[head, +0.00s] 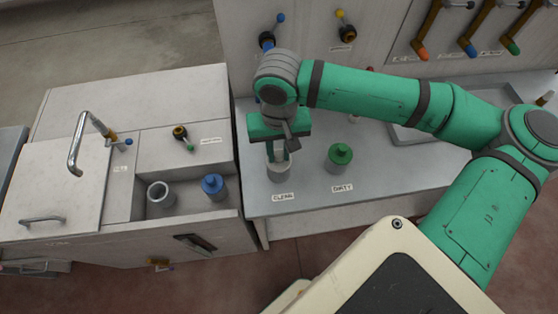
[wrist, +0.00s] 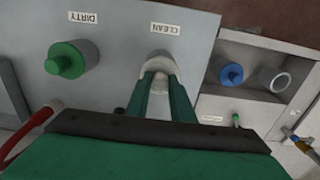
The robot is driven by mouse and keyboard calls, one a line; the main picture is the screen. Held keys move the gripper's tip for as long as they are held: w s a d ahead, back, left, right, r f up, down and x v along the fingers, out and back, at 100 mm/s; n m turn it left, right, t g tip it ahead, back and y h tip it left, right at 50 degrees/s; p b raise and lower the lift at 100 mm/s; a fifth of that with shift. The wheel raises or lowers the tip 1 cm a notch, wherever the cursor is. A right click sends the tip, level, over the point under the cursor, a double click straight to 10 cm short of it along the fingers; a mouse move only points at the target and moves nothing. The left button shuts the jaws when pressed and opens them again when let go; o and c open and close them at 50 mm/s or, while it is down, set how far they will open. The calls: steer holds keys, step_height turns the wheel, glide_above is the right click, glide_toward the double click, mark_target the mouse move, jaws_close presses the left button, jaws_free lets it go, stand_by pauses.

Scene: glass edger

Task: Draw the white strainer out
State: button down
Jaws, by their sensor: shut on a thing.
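My gripper (head: 280,150) points down over a grey cup (head: 279,174) behind the CLEAN label. It is shut on the white strainer (wrist: 158,63), whose pale rim shows between and beyond the fingertips (wrist: 166,80) in the wrist view. The strainer appears to sit at the cup's mouth. How deep it reaches inside is hidden by the cup and the fingers.
A grey cup with a green knobbed top (head: 340,157) stands to the right, behind the DIRTY label. On the left cabinet, an open grey cup (head: 160,194) and a blue-topped one (head: 213,186) sit in a recess. A metal tap (head: 78,145) rises further left.

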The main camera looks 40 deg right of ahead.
steer(key=shift+r, duration=0.15)
steer(key=shift+r, duration=3.55)
steer(key=shift+r, duration=2)
